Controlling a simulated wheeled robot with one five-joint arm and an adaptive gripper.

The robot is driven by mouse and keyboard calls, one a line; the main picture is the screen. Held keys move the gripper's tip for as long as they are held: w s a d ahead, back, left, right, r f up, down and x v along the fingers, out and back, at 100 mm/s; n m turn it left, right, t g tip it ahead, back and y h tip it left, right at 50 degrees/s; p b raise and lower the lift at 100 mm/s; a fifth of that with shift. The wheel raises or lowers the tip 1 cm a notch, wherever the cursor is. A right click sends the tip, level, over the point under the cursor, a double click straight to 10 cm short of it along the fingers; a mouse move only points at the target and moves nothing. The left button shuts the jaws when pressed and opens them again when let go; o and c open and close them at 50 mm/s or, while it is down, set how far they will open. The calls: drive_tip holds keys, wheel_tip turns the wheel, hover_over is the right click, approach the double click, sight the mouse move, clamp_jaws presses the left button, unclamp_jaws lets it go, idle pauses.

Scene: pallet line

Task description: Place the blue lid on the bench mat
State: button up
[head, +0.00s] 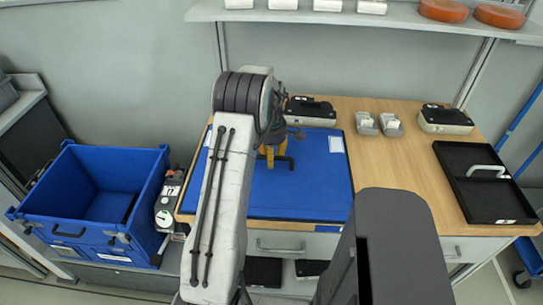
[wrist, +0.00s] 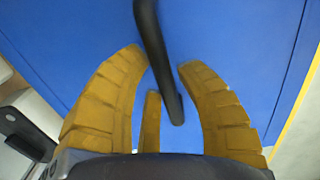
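The blue lid (head: 315,190) is a wide flat blue panel with a white label, lying over the left part of the wooden bench. A black bar handle (head: 287,163) stands at its middle. In the wrist view the blue surface (wrist: 235,40) fills the background. A narrow blue strip past a dark line, seemingly the bench mat (wrist: 300,65), shows at the right. My gripper (head: 271,153) is over the lid's middle, with yellow fingers (wrist: 162,60) apart and the black handle between them; a gap shows on both sides. My arm hides the lid's left part.
An open, empty blue crate (head: 62,224) stands left of the bench. Black cases (head: 310,108) and (head: 445,118), small grey holders (head: 378,123) and a black tray (head: 489,182) stand at the back and right. Bare wood (head: 395,175) lies right of the lid.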

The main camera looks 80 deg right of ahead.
drive_tip(key=shift+o, duration=1.1)
wheel_tip(320, 180, up, 12)
drive_tip(key=b, duration=0.3)
drive_tip(key=shift+a, duration=0.3)
drive_tip(key=w+a+r, duration=0.3)
drive_tip(key=w+a, duration=0.1)
drive_tip(key=w, duration=0.4)
drive_tip(key=w+a+r, duration=0.2)
drive_tip(key=w+a, duration=0.3)
drive_tip(key=w, duration=0.4)
drive_tip(key=w+a+r+t+h, duration=0.1)
drive_tip(key=w+a, duration=0.4)
drive_tip(key=a, duration=0.2)
drive_tip(key=w+a+r, duration=0.1)
drive_tip(key=w+a, duration=0.3)
drive_tip(key=a, duration=0.3)
drive_tip(key=w+a+t, duration=0.1)
drive_tip(key=a, duration=1.4)
drive_tip(key=s+a+f+t, duration=0.1)
drive_tip(key=s+a+f, duration=0.1)
drive_tip(key=a, duration=0.4)
drive_tip(key=s+a+f+y, duration=0.1)
drive_tip(key=s+a+f, duration=0.1)
drive_tip(key=s+a, duration=0.3)
drive_tip(key=shift+a+m+t+y, duration=0.3)
drive_tip(key=shift+a+m+t, duration=0.1)
drive_tip(key=shift+a, duration=0.35)
